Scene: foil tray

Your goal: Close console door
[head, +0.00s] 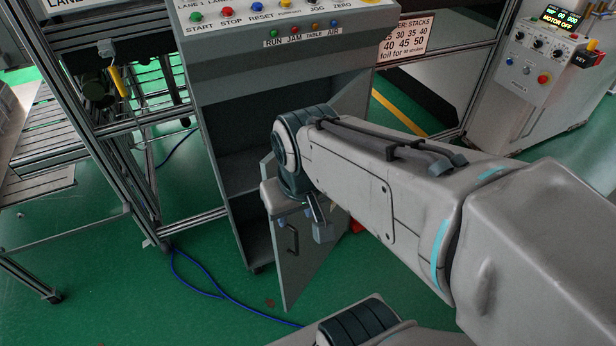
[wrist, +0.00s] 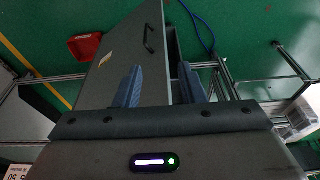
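The grey console (head: 225,150) stands in the middle of the head view with its lower compartment open and a shelf inside. Its door (head: 298,262) is swung outward, with a dark bar handle (head: 292,239) on its face. My gripper (head: 318,221) is at the door's upper part, partly hidden by my arm. In the wrist view the door (wrist: 125,55) and its handle (wrist: 149,40) lie beyond my gripper (wrist: 160,84). The two blue fingers are wide apart, one over the door face, the other past its edge. Contact with the door cannot be told.
A red bin (wrist: 84,46) lies on the green floor beside the door. A blue cable (head: 215,295) runs across the floor. Metal framing (head: 120,180) and a roller conveyor (head: 45,150) stand at left. A motor control cabinet (head: 545,75) stands at right.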

